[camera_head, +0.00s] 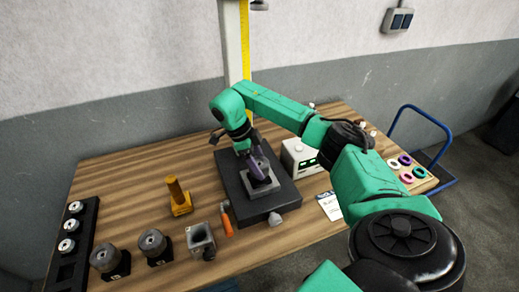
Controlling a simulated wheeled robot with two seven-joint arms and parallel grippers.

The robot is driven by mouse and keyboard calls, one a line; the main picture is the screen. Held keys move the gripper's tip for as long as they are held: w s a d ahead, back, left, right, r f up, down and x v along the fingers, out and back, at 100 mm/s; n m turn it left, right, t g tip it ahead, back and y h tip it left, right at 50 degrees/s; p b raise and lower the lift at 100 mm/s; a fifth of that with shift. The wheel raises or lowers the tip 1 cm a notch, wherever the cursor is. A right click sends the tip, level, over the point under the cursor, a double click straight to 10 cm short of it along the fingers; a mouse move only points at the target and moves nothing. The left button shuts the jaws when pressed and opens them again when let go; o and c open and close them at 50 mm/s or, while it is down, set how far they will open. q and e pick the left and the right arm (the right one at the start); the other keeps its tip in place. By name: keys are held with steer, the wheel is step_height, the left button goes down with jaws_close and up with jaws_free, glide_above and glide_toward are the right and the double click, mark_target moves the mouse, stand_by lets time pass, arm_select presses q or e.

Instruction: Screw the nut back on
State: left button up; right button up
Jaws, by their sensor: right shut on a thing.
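My right gripper (258,171) reaches down over a grey block (262,191) on a dark base plate (240,199). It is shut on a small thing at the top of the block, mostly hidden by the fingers. I cannot clearly make out the nut or any thread there. My left gripper is not in view.
A yellow stand with a post (179,197), an orange-handled tool (227,222) and an open grey block (200,241) are left of the plate. Round grey parts (152,244) and a black rack (84,227) are farther left. A white box (297,157) and coloured rings (405,160) are right.

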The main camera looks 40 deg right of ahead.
steer(key=shift+r+m+y, duration=0.1)
steer(key=shift+m+y, duration=0.2)
steer(key=shift+m, duration=0.6)
